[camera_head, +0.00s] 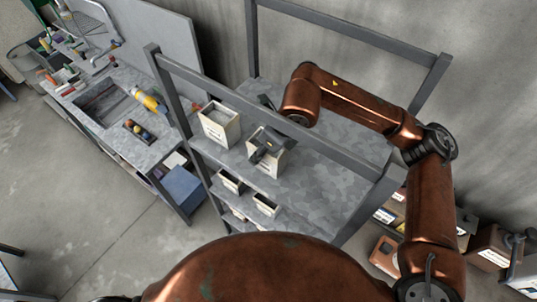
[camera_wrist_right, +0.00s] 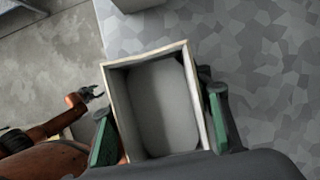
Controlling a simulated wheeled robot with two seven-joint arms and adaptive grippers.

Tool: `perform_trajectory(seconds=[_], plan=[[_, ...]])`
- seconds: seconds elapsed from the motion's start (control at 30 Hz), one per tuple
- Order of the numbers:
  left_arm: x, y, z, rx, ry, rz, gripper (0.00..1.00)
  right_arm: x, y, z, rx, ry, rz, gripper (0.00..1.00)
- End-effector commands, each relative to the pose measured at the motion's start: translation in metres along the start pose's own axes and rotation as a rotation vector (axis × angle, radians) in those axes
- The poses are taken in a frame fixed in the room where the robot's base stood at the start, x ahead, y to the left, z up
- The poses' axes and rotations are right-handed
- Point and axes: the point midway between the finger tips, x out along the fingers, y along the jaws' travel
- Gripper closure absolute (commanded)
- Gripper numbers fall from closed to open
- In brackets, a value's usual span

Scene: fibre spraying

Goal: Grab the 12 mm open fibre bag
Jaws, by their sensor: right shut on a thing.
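A white open-topped fibre bag (camera_head: 273,166) stands on the upper shelf, the right one of two; I cannot read its label. My right gripper (camera_head: 266,146) is over it. In the right wrist view the bag's pale rim (camera_wrist_right: 146,59) and grey inside show, with the right gripper's green fingers (camera_wrist_right: 160,116) on its two sides, shut on it. The bag appears to stand still on the shelf. My left gripper (camera_wrist_right: 88,94) shows small at the left of the right wrist view, apart from the bag, its fingers spread and empty.
A second white bag (camera_head: 220,123) stands to the left on the same shelf (camera_head: 325,180). Smaller bins (camera_head: 230,181) sit on a lower level. Grey frame bars (camera_head: 245,105) cross above the shelf. The shelf's right part is clear. A sink counter (camera_head: 105,105) stands at left.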

Motion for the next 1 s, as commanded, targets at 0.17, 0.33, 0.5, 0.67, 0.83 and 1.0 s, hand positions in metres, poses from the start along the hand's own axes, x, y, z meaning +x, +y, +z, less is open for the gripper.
perform_trajectory(seconds=[0.17,0.33,0.5,0.67,0.83,1.0], plan=[[0.000,0.000,0.000,0.000,0.000,0.000,0.60,-0.001,0.000,0.000,0.000,-0.001,0.000,0.81],[0.000,0.000,-0.001,0.000,0.001,0.000,0.60,-0.001,0.000,0.001,0.000,-0.002,0.000,0.85],[0.000,0.000,-0.001,0.000,0.001,0.000,0.60,-0.001,0.000,0.001,0.000,-0.002,0.000,0.85],[0.002,0.000,-0.001,0.000,0.001,0.000,0.60,-0.005,0.000,0.003,-0.001,-0.002,-0.002,0.85],[0.006,0.000,0.000,0.000,0.001,0.000,0.60,-0.015,-0.001,0.007,0.000,-0.003,-0.002,0.85],[0.012,0.000,0.000,0.000,0.001,0.000,0.60,-0.030,-0.001,0.013,0.000,-0.003,-0.002,0.85]])
